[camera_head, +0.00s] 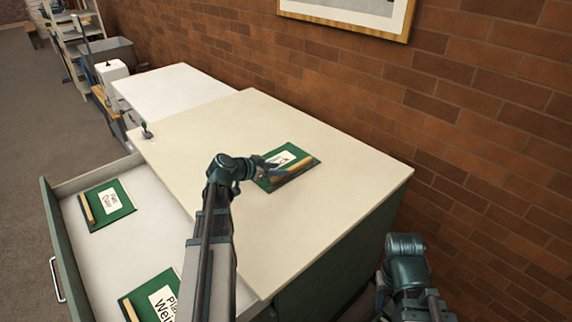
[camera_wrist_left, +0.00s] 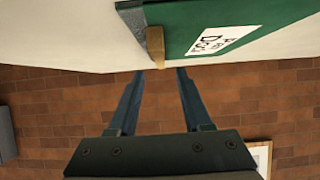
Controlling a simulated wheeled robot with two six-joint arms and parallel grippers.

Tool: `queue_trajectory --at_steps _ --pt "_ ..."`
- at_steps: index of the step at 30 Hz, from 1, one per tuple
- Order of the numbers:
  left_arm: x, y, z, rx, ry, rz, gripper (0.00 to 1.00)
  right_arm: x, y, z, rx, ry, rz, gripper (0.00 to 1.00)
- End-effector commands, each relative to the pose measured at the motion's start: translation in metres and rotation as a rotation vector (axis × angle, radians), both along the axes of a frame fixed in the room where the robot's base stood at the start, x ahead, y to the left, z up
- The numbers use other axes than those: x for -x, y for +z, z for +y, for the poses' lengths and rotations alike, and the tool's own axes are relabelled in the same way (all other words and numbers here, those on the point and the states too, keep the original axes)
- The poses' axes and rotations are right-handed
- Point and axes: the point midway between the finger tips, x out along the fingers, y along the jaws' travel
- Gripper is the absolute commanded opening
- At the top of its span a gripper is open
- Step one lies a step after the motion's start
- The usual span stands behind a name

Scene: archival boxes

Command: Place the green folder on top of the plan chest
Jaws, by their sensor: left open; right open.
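A green folder (camera_head: 290,165) with a white label and a tan strip along its edge lies on the pale top of the plan chest (camera_head: 330,200). In the left wrist view the folder (camera_wrist_left: 255,20) is at the top, its tan strip (camera_wrist_left: 155,48) just beyond the fingertips. My left gripper (camera_head: 268,165) is open beside the folder's strip; its fingers (camera_wrist_left: 160,72) are apart with nothing between them. My right gripper (camera_head: 382,285) is low at the chest's right side; its fingers are hard to make out.
The chest's drawer (camera_head: 47,215) is open at the left, holding two more green folders, one farther back (camera_head: 107,203) and one nearer (camera_head: 150,297). A small dark object (camera_head: 147,131) stands at the top's far left corner. A brick wall (camera_head: 480,150) runs along the right.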

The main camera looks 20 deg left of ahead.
Motion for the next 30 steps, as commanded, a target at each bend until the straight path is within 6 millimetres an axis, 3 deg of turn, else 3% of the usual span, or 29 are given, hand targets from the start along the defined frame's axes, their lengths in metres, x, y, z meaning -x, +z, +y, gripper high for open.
queue_trajectory --at_steps 3,10,30 --pt "0.021 0.016 0.007 0.0 0.002 -0.001 0.5 0.0 0.016 0.0 0.0 0.0 0.0 0.44" --pt "0.042 0.026 0.017 0.001 0.0 0.0 0.5 0.0 0.026 0.0 0.0 0.0 0.0 0.44" --pt "0.046 0.028 0.019 0.0 -0.001 0.0 0.5 0.0 0.028 0.0 0.0 0.0 0.0 0.44"
